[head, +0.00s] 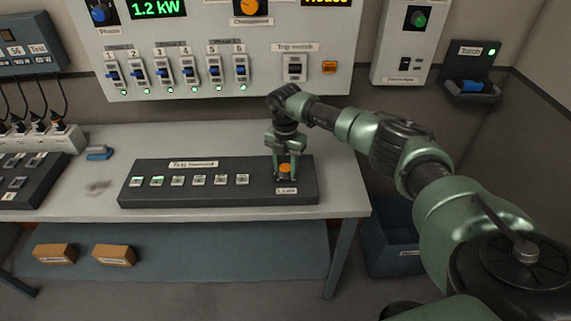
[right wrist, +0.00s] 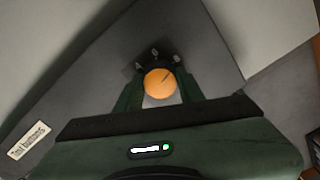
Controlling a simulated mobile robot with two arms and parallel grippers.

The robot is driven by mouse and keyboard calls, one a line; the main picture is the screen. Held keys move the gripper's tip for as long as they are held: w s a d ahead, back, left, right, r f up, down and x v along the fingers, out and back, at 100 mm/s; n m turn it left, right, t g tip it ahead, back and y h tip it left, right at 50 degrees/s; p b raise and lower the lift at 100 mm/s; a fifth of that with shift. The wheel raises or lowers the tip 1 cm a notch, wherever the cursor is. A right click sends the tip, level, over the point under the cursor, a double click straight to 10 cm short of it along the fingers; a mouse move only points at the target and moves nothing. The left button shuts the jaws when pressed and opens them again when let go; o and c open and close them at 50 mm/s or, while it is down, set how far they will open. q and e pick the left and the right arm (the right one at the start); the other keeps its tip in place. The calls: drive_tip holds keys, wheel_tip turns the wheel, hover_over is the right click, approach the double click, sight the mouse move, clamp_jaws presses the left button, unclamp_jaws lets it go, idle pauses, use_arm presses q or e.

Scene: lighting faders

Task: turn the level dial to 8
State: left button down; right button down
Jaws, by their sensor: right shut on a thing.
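The level dial is an orange round knob (head: 285,169) at the right end of the dark grey test-buttons box (head: 150,197). A small label below it seems to read Level. My right gripper (head: 286,174) reaches down over the dial and is shut on it. In the right wrist view the orange dial (right wrist: 160,83) sits between the two green fingers, with a thin dark pointer line towards its upper right. My left gripper is not in view.
A row of several small buttons (head: 200,181) runs along the box left of the dial. The wall panel with breaker switches (head: 188,72) stands behind, and a power strip (head: 45,142) is at the left. The bench top (head: 240,143) behind the box is mostly clear.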

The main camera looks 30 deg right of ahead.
sight(285, 167)
drive_tip(key=shift+w+d+r+m, duration=0.1)
drive_tip(key=shift+w+r+m, duration=0.05)
drive_tip(key=shift+m, duration=0.45)
drive_tip(key=c, duration=0.9)
unclamp_jaws()
wheel_tip(285, 167, up, 8)
drive_tip(key=shift+f+b, duration=0.15)
drive_tip(key=shift+b, duration=0.5)
